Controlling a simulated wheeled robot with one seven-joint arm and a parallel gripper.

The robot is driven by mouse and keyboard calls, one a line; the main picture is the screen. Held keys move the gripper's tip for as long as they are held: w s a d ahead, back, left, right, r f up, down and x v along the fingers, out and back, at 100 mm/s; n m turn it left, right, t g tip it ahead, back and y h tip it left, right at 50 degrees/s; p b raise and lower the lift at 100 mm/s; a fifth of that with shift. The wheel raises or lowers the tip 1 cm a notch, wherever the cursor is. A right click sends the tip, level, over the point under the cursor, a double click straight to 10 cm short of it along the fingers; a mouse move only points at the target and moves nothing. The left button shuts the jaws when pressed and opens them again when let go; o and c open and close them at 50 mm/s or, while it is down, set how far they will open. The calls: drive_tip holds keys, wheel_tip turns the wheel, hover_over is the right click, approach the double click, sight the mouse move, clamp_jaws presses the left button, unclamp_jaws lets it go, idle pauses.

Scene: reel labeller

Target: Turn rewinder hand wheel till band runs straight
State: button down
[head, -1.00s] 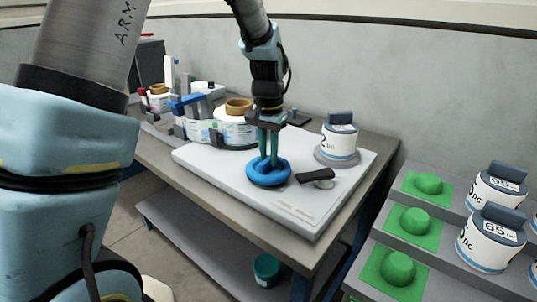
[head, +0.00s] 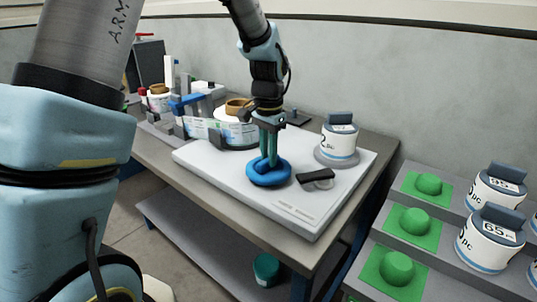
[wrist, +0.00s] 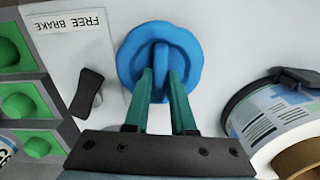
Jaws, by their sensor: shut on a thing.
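The blue hand wheel (head: 254,178) lies flat on the white machine top. In the wrist view its scalloped rim (wrist: 128,58) and a raised bar across its middle show. My gripper (head: 269,161) points down from above, its green fingers on either side of this bar. In the wrist view my gripper (wrist: 160,78) is shut on it. The pale printed band (head: 203,128) runs beside the white reel (head: 238,132) toward the blue part at its left. I cannot tell from here whether the band runs straight.
A black lever (head: 315,176) sits just right of the wheel, by a "FREE BRAKE" label (wrist: 69,21). A white reel with a dark top block (head: 339,140) stands at the right back. Stepped shelves (head: 450,250) with green pads and reels stand at right.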

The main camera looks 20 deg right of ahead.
drive_tip(key=c, duration=0.8)
unclamp_jaws()
drive_tip(key=shift+o, duration=0.2)
drive_tip(key=shift+r, duration=0.1)
wheel_tip(320, 180, up, 11)
drive_tip(key=b, duration=0.1)
drive_tip(key=shift+b, duration=0.4)
drive_tip(key=shift+f, duration=0.2)
drive_tip(key=w+a+f+n, duration=0.1)
drive_tip(key=a+f+n, duration=0.15)
drive_tip(key=a, duration=0.45)
drive_tip(key=w+a+f+n, duration=0.1)
drive_tip(key=a+f+n, duration=0.15)
drive_tip(key=a, duration=0.55)
drive_tip(key=s+a+f+n, duration=0.2)
drive_tip(key=s+a+n, duration=0.1)
drive_tip(key=a, duration=0.5)
drive_tip(key=s+a+f+n+t, duration=0.1)
drive_tip(key=s+a+f+n, duration=0.2)
drive_tip(key=a, duration=0.4)
drive_tip(key=shift+s+a+f+n+t, duration=0.15)
drive_tip(key=shift+s+a+n+t, duration=0.2)
drive_tip(key=shift+n, duration=0.35)
